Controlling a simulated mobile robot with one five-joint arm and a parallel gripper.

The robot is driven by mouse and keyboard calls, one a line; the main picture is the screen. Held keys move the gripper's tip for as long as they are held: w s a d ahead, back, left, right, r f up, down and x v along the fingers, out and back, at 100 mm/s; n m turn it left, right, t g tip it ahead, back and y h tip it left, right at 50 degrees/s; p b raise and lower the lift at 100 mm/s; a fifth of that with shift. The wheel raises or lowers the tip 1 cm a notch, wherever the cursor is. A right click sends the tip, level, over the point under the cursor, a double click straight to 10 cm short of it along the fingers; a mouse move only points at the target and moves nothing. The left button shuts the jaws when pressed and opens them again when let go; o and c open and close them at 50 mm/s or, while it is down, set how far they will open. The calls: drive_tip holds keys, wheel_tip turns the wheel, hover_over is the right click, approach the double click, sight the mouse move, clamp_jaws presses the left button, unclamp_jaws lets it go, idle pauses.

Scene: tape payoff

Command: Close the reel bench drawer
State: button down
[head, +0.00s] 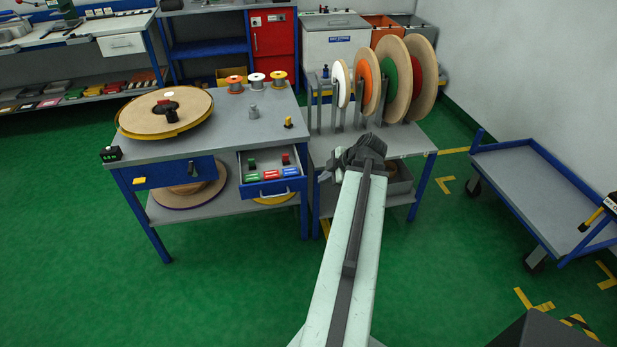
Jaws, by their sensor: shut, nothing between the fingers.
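The reel bench (225,133) has a grey top and blue legs. Its right-hand drawer (272,189) stands open toward me, with a blue front and a pale handle. Small green, red and blue items lie inside it. The blue drawer front on the left (165,174) is shut. My gripper (325,177) is at the end of my pale arm, to the right of the open drawer and apart from it. It is shut and empty, small in view and partly hidden by my dark wrist.
A large reel (205,112) lies on the bench, with small spools (257,81) behind. To the right, a table (408,143) carries upright reels (397,75). A blue cart (540,190) stands further right. Green floor before the bench is clear.

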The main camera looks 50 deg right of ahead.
drive_tip(key=b, duration=0.9)
approach(300, 184)
wheel_tip(300, 184, down, 4)
drive_tip(key=a, duration=0.2)
drive_tip(key=shift+w+d+r+p, duration=0.15)
drive_tip(key=shift+w+d+p, duration=0.35)
drive_tip(key=shift+w+d, duration=0.7)
drive_tip(key=shift+w+a, duration=0.1)
drive_tip(key=shift+a, duration=0.05)
